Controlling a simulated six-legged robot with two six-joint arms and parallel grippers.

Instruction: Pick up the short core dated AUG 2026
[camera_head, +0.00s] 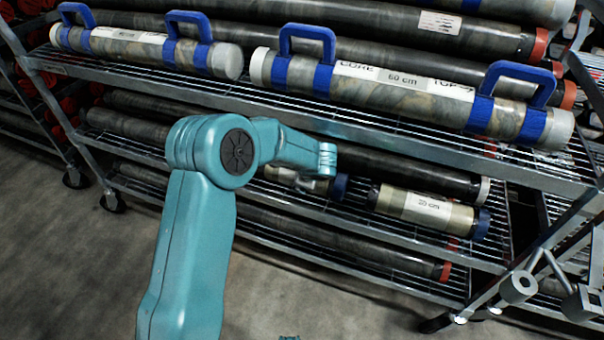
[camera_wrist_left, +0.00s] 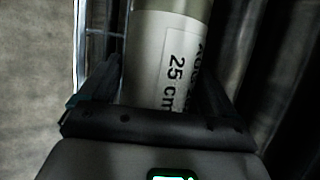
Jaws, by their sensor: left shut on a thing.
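A short core (camera_wrist_left: 165,60) with a pale label reading "25 cm" fills the middle of the left wrist view. My left gripper (camera_wrist_left: 155,88) is shut on this core, one finger on each side. In the head view the same core shows partly behind my left arm, with a blue end cap (camera_head: 339,187), at the middle shelf. Another short core (camera_head: 425,208) with a pale label and blue cap lies to its right; its date is too small to read.
Long cores with blue handles (camera_head: 415,92) lie on the upper shelf (camera_head: 350,118), above my left wrist. Dark long cores with red caps lie behind and below. A grey metal frame (camera_head: 520,285) stands at lower right. The floor (camera_head: 70,260) at left is clear.

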